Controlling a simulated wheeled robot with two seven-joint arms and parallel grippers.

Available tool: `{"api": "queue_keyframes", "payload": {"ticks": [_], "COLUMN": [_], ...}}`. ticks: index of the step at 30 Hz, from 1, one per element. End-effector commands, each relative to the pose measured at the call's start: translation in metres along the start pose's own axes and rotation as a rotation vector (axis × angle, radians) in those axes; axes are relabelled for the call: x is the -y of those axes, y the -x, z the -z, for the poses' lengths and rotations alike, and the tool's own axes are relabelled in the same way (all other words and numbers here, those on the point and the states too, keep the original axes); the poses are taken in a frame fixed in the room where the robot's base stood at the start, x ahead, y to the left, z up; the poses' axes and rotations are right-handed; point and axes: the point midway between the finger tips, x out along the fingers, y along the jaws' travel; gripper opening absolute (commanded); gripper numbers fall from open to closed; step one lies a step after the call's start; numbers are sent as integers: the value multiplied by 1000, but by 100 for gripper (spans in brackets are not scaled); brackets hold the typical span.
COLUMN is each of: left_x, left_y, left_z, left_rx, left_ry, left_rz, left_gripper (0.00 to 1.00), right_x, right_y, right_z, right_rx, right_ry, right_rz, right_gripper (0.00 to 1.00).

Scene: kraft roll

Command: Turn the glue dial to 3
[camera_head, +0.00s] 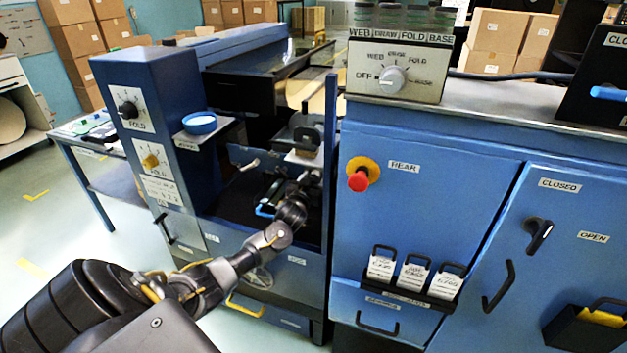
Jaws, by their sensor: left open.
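No dial in view is legibly marked as glue. On the blue cabinet at the left, a black knob (128,108) sits on a white plate that reads FOLD. Below it is a yellow knob (150,161) on another white plate, whose small print I cannot read surely. A grey selector knob (392,79) sits on the upright panel at the top middle, with OFF, WEB, FOLD and BASE around it. My left gripper (308,180) is open inside the machine's dark bay, right of both cabinet knobs and apart from them. Its fingertips are hard to make out. My right gripper is not in view.
A blue round cup (200,122) stands on a small shelf beside the left cabinet. A red stop button (359,180) is on the front panel. Several tagged holders (413,277) stick out below it. A black door handle (538,235) is at the right. Floor at the left is clear.

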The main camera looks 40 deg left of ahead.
Motion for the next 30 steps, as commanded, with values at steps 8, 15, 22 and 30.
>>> {"api": "queue_keyframes", "payload": {"ticks": [8, 15, 22, 30], "left_x": [0, 0, 0, 0], "left_y": [0, 0, 0, 0], "left_z": [0, 0, 1, 2], "left_rx": [0, 0, 0, 1], "left_ry": [0, -11, -96, -313], "left_rz": [0, 0, 0, 1], "left_gripper": [24, 17, 17, 17], "right_x": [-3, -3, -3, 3], "right_y": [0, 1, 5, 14], "right_z": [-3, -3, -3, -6], "right_rx": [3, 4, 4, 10], "right_ry": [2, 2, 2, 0], "right_rz": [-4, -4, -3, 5], "right_gripper": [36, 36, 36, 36]}}
